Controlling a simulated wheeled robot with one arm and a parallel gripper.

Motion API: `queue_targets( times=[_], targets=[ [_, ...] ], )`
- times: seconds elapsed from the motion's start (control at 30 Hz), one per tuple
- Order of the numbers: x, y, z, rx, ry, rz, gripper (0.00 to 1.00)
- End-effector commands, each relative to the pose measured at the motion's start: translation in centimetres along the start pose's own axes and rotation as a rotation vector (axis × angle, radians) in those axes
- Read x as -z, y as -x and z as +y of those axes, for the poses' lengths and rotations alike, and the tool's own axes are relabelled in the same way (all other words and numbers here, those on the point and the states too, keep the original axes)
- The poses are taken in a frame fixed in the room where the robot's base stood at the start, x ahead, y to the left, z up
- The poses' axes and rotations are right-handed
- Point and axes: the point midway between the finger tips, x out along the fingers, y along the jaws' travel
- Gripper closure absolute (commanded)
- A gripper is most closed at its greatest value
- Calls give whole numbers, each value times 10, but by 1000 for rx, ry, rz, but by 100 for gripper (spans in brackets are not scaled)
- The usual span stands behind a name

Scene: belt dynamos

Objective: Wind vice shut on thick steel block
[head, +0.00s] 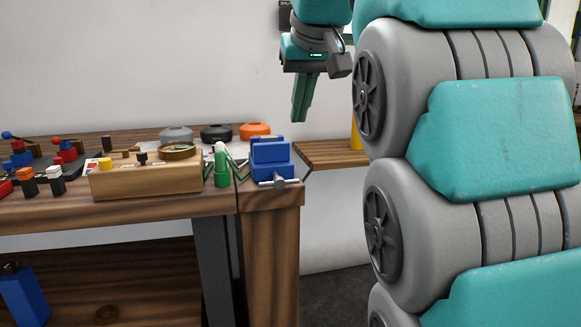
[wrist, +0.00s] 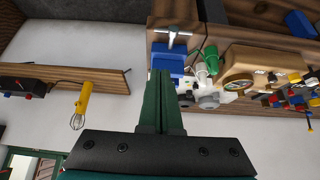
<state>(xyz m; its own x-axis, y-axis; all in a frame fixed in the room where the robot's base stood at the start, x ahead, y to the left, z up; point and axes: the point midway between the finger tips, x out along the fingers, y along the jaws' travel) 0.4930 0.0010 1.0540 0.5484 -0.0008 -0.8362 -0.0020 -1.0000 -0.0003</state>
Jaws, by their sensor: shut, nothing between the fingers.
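The blue vice (head: 270,155) stands at the right front corner of the wooden bench. Its metal handle bar (head: 280,183) sticks out at the front; in the wrist view the vice (wrist: 165,60) and its bar (wrist: 172,36) lie beyond my fingertips. My gripper (head: 300,118) is shut and empty, pointing down above and to the right of the vice, apart from it. Its green fingers (wrist: 159,78) are together in the wrist view. I cannot make out a steel block in the vice, nor tell the jaw gap.
A green post with a white top (head: 221,165) and a wooden box with dial (head: 148,180) stand left of the vice. Grey, black and orange round pieces (head: 255,131) sit behind. A wooden shelf (head: 325,154) with a yellow lamp (wrist: 83,100) is to the right.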

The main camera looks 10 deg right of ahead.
Motion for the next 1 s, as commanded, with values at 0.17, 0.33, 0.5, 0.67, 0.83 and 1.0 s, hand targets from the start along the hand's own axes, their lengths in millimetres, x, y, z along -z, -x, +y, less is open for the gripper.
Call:
queue_targets(
  times=[0.17, 0.33, 0.5, 0.67, 0.83, 1.0],
  targets=[
    [3, 0, 0, -2, 4, 8, 100],
    [2, -12, 0, -2, 3, 7, 100],
    [2, -32, 0, -2, 3, 6, 100],
    [2, -54, 0, -1, 3, 3, 100],
    [2, -79, 0, -1, 2, 2, 100],
    [-1, -101, 0, -2, 2, 4, 100]
  ],
)
